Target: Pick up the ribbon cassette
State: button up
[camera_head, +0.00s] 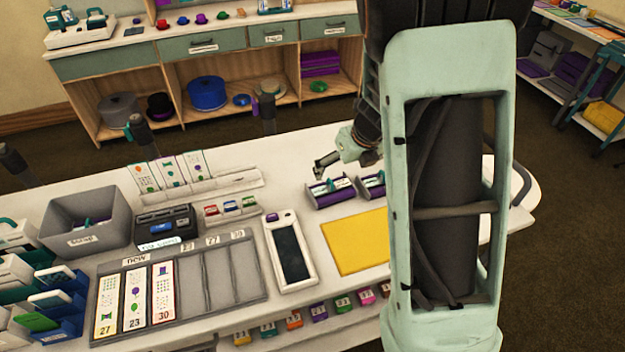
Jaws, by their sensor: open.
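Two small dark items with purple and teal parts lie on the white table; they look like ribbon cassettes in holders, but they are too small to be sure. The left one (331,194) shows whole. The right one (372,187) is partly cut off by my own arm. My gripper (321,171) is open, just above and behind the left item. It appears apart from it, with nothing visible between its fingers.
A yellow mat (358,243) and a white handheld device (289,252) lie in front. A card tray (222,290), a grey bin (87,225) and a dark printer-like box (166,229) stand left. Dark posts rise behind the table's far edge.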

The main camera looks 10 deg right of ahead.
aim_at(333, 187)
jog(key=shift+n, duration=0.3)
jog(key=f, duration=0.1)
jog(key=w+a+f+b, duration=0.1)
jog(key=f, duration=0.3)
jog(key=shift+w+a+f+b, duration=0.2)
jog(key=shift+a+b, duration=0.15)
jog(key=shift+a, duration=0.05)
jog(key=shift+s+b+x, duration=0.2)
jog(key=shift+b+x, duration=0.6)
jog(key=shift+x, duration=2.2)
jog(key=shift+c, duration=0.4)
jog(key=c, duration=0.9)
